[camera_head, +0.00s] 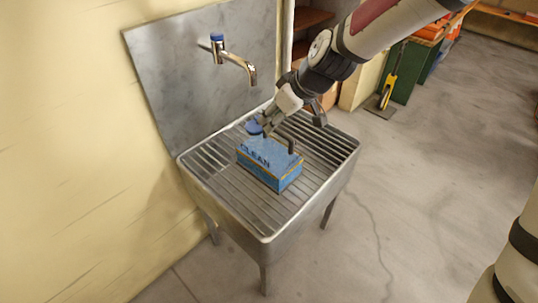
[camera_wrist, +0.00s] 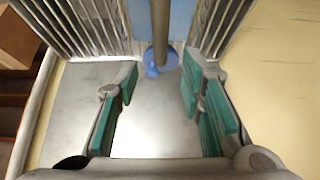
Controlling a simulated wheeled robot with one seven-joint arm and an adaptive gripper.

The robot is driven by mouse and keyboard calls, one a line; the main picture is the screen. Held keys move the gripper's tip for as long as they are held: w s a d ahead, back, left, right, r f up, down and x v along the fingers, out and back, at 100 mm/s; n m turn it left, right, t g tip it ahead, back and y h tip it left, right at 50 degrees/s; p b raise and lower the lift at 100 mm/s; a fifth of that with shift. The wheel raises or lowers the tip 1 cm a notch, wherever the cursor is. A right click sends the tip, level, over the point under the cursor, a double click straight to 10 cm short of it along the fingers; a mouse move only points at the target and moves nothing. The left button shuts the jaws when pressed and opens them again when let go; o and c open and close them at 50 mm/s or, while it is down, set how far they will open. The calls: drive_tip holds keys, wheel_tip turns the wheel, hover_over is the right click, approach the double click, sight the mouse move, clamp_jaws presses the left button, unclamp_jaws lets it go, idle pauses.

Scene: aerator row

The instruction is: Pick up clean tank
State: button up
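The clean tank (camera_head: 268,163) is a blue box with "CLEAN" on its side, a yellowish stripe, a blue cap and a dark handle on top. It stands on the sink's slatted rack. My gripper (camera_head: 292,119) is just above the tank's top, by the cap and handle, and hides part of them. In the wrist view my gripper (camera_wrist: 159,82) is open, its green pads well apart. The tank's grey-brown handle (camera_wrist: 161,28) and blue cap (camera_wrist: 151,70) show beyond and between the fingertips. I cannot tell whether a finger touches the tank.
The metal sink (camera_head: 222,203) has a raised rim and a tall backsplash (camera_head: 175,75). A tap (camera_head: 236,61) juts out behind the tank. Shelves stand behind my arm, and a green cabinet (camera_head: 408,72) and yellow trolley (camera_head: 388,90) farther back. The floor to the right is clear.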

sight(269, 148)
drive_tip(key=b+x, duration=0.1)
drive_tip(key=x, duration=0.4)
drive_tip(key=shift+s+d, duration=0.1)
drive_tip(key=shift+s, duration=0.05)
clamp_jaws()
drive_tip(key=shift+r, duration=0.1)
